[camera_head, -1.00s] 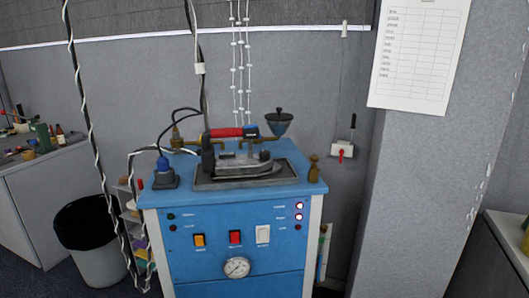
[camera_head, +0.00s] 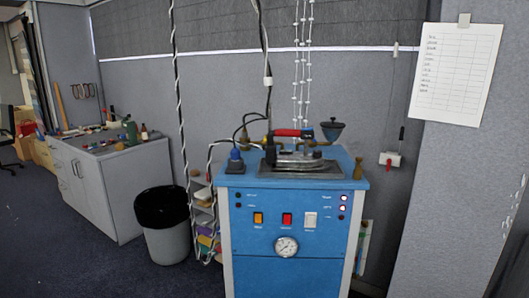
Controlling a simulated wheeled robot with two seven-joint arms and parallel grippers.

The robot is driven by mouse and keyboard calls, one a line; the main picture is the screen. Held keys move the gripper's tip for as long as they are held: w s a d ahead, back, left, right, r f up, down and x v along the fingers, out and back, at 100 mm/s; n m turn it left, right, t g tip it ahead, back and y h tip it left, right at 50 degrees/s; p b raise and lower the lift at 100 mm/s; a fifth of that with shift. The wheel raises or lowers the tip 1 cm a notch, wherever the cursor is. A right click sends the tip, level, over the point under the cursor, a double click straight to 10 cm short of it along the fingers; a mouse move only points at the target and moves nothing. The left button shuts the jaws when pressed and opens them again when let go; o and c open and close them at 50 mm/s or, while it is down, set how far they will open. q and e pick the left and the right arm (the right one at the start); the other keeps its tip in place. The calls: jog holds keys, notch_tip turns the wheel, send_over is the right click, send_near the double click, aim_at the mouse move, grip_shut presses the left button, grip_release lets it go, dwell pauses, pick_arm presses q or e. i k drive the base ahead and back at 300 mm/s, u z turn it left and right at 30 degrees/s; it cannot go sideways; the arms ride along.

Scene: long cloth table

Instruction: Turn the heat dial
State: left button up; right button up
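A blue steam station (camera_head: 260,206) stands ahead, right of centre. A flat iron (camera_head: 293,158) with a red handle rests on the dark tray on its top. The front panel has an orange switch (camera_head: 258,218), a red switch (camera_head: 287,219) and a white switch (camera_head: 310,219). A round white dial or gauge (camera_head: 286,246) sits below them; its markings are too small to read. No part labelled as a heat dial can be made out. Neither of my grippers is in view.
A black-lined bin (camera_head: 166,245) stands on the floor left of the station, near hanging twisted cables (camera_head: 180,120). A grey cabinet (camera_head: 110,190) with bottles and tools is farther left. A grey pillar (camera_head: 450,190) with a paper sheet (camera_head: 456,72) rises at the right. Dark floor is clear at lower left.

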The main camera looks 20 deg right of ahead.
aim_at(316, 153)
jog(key=z, duration=0.4)
jog(key=i, duration=0.9)
jog(key=z, duration=0.3)
